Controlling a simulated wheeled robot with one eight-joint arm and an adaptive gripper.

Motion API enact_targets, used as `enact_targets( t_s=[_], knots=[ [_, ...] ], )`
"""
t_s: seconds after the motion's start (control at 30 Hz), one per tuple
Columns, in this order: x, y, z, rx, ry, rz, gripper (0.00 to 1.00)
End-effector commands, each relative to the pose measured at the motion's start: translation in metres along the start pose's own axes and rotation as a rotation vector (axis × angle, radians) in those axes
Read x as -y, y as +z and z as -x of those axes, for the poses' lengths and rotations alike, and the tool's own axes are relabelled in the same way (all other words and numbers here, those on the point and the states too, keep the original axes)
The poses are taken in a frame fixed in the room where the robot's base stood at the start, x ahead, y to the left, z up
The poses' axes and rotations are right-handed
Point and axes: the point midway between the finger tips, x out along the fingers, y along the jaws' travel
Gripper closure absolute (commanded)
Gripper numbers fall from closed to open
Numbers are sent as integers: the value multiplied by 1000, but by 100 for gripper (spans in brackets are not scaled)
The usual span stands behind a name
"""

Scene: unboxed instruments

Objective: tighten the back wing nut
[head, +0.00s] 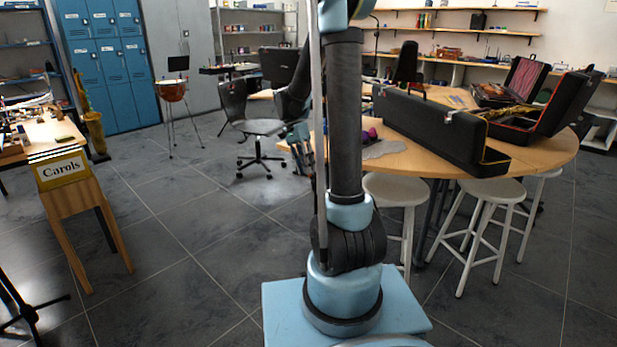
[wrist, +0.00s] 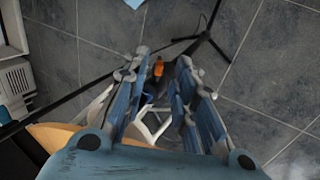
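In the wrist view, a small orange piece (wrist: 158,69) sits on a dark stand (wrist: 186,66), just beyond my fingers. It may be a wing nut; its shape is too small to tell. A small blue piece (wrist: 148,98) shows closer in, partly behind the left finger. I cannot tell which piece is the back wing nut. My gripper (wrist: 160,92) is open, its two blue-grey fingers apart with nothing held between them. In the head view my gripper (head: 299,136) is beside the round table's left edge, partly hidden by my arm.
The wooden table (head: 410,160) carries open black instrument cases (head: 435,128). White stools (head: 398,190) stand under its near edge. A black swivel chair (head: 255,128) is left of my gripper. The stand's thin legs (wrist: 215,20) spread over the tiles. Floor at left centre is clear.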

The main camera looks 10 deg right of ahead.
Motion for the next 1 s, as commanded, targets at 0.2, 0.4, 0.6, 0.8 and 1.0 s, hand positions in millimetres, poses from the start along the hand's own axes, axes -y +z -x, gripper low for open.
enact_targets(
  t_s=[0.2, 0.4, 0.6, 0.8, 1.0],
  knots=[
    [0, 0, -26, 0, 0, -1, 75],
    [0, 0, -36, 0, 0, 0, 75],
    [0, 0, -37, 0, 0, 0, 75],
    [0, 0, -36, 0, 0, 0, 100],
    [0, 0, -36, 0, -2, 0, 100]
  ],
)
